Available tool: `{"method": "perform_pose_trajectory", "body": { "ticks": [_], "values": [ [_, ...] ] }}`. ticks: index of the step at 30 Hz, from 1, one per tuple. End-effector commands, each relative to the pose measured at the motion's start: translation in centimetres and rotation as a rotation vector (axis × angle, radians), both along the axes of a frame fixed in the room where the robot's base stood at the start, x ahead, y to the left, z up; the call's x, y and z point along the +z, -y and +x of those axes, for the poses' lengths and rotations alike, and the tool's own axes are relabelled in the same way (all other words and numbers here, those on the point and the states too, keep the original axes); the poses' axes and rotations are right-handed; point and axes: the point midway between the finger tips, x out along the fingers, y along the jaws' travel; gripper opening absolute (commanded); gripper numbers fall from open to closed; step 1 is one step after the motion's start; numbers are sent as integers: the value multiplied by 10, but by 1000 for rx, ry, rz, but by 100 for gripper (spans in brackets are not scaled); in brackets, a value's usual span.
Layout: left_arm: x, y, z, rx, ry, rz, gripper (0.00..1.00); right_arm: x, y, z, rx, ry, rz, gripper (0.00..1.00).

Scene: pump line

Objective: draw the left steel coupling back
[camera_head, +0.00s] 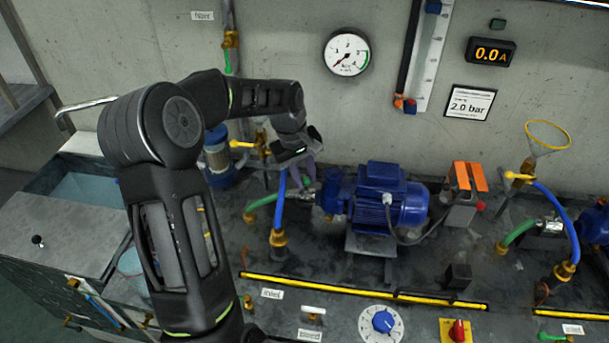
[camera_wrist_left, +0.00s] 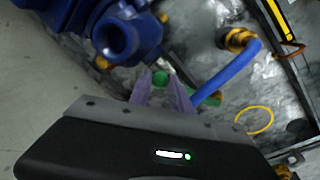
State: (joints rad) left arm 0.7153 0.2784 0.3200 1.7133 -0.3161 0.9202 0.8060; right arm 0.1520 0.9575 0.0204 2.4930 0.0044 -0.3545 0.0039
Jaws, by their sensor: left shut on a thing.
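My left gripper (camera_head: 306,184) reaches down beside the left blue pump (camera_head: 388,200), at the end of the left green hose (camera_head: 262,202). Its two pale purple fingers also show in the left wrist view (camera_wrist_left: 161,82), with a bit of green between their tips. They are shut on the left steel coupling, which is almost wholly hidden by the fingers. In the left wrist view a round open port (camera_wrist_left: 116,38) of the blue pump lies just beyond the fingertips, apart from them. My right gripper is not in view.
A blue hose (camera_head: 279,203) with a brass fitting (camera_head: 278,239) stands close by the gripper. A yellow bar (camera_head: 350,288) runs along the bench front. A second pump line with a steel coupling (camera_head: 550,226) is at the right. A blue dial (camera_head: 382,321) sits in front.

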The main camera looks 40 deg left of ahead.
Motion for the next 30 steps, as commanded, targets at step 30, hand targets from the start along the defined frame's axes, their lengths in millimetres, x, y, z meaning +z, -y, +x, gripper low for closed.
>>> {"method": "perform_pose_trajectory", "body": {
  "ticks": [30],
  "values": [
    [1,-49,-26,2,1,2,0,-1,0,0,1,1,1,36]
  ]
}}
